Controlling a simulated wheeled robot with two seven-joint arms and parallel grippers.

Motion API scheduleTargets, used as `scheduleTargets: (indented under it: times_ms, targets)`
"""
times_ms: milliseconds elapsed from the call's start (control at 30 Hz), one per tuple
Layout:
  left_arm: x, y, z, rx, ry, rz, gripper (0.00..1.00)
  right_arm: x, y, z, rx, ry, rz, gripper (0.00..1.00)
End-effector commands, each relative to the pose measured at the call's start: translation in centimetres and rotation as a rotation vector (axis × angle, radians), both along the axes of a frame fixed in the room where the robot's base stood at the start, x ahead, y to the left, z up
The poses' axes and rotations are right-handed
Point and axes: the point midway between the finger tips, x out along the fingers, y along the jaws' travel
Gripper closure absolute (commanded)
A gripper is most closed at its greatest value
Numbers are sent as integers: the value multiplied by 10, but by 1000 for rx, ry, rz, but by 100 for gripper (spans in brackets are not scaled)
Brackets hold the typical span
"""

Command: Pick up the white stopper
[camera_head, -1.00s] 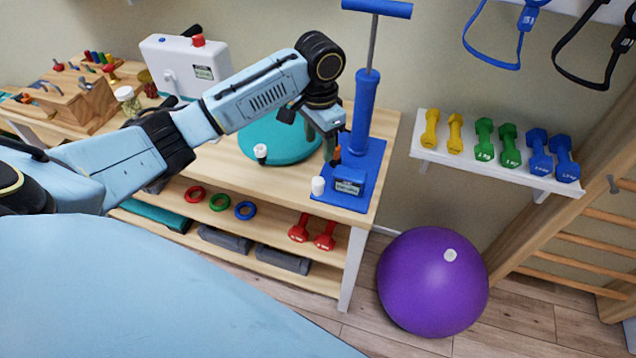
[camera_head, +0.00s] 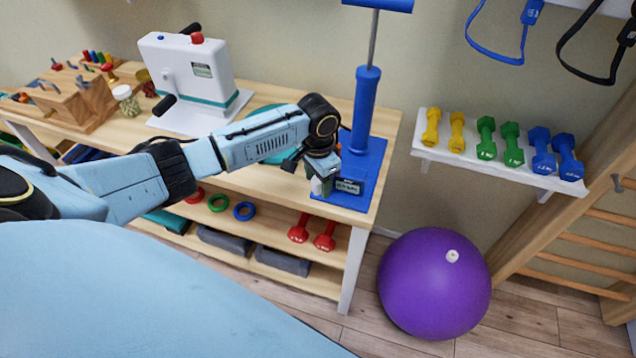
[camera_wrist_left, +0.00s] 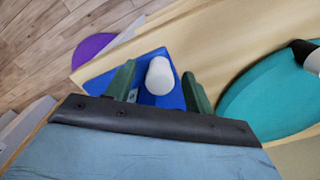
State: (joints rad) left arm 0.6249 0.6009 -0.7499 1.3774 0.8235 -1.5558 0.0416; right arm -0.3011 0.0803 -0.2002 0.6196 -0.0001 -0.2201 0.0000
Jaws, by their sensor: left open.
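The white stopper (camera_wrist_left: 159,76) is a small white cylinder on the blue base of the hand pump (camera_head: 366,115), near the front edge of the wooden bench. In the left wrist view it sits between the two green fingers of my left gripper (camera_wrist_left: 158,84), with a gap visible on each side. The gripper is open and reaches down over the stopper. In the head view, my left gripper (camera_head: 321,184) mostly hides the stopper. My right gripper is not in view.
The teal disc (camera_wrist_left: 255,100) lies beside the pump base, with a small white-and-black item on it. A white crank machine (camera_head: 185,70) stands further left on the bench. A purple ball (camera_head: 435,290) with a white plug rests on the floor at right.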

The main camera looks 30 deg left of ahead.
Motion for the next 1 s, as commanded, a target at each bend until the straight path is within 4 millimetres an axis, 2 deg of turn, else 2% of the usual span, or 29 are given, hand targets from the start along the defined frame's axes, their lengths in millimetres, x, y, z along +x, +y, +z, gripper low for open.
scheduleTargets:
  times_ms: [200, 233, 567, 833, 1000]
  targets:
    - [0, 0, -1, 0, 0, -1, 46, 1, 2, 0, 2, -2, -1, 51]
    - [0, 0, -1, 0, 0, -1, 49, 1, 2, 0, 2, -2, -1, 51]
    - [0, 0, 0, 0, 0, -1, 92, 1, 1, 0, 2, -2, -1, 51]
    - [0, 0, 1, 0, -1, -1, 92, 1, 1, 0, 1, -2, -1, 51]
    - [1, -1, 22, -2, -4, -2, 92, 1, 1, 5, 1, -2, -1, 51]
